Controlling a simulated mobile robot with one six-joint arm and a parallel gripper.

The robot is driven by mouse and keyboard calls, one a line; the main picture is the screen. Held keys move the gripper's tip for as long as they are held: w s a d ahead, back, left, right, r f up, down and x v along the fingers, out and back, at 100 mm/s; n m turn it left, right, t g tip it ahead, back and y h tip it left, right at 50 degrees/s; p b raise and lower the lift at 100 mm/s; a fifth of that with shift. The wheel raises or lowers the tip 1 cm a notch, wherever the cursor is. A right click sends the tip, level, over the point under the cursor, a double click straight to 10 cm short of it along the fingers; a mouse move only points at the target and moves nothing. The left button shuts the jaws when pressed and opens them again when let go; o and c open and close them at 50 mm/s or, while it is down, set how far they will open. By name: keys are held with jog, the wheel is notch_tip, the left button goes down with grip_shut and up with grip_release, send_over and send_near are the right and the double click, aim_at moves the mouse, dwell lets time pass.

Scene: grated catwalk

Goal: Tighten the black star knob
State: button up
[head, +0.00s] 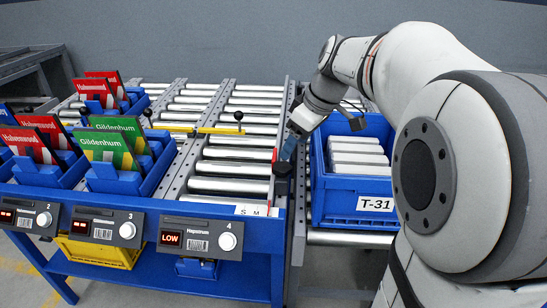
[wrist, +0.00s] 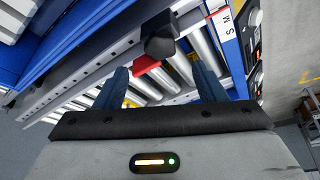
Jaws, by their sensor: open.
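The black star knob (head: 283,169) sits on the side rail of the roller conveyor, near its front end, beside a red strip. In the wrist view the black knob (wrist: 159,36) shows beyond the fingertips, roughly centred between them, with the red piece (wrist: 146,65) just below it. My gripper (head: 291,147) is above the knob in the head view, its blue fingers pointing down. In the wrist view my gripper (wrist: 160,80) is open, its two blue fingers wide apart with nothing between them. A gap to the knob seems to remain, but contact is hard to judge.
A blue crate (head: 346,203) labelled T-31 holding white items stands right of the rail. A yellow bar (head: 219,131) with a black ball handle crosses the rollers. Blue bins (head: 128,177) with red and green packets stand left. Numbered modules (head: 200,236) line the front edge.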

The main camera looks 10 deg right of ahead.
aim_at(283, 166)
jog(key=b+x, duration=0.1)
jog(key=x, duration=0.6)
jog(key=shift+f, duration=0.2)
jog(key=c, duration=1)
jog(key=shift+r, duration=0.1)
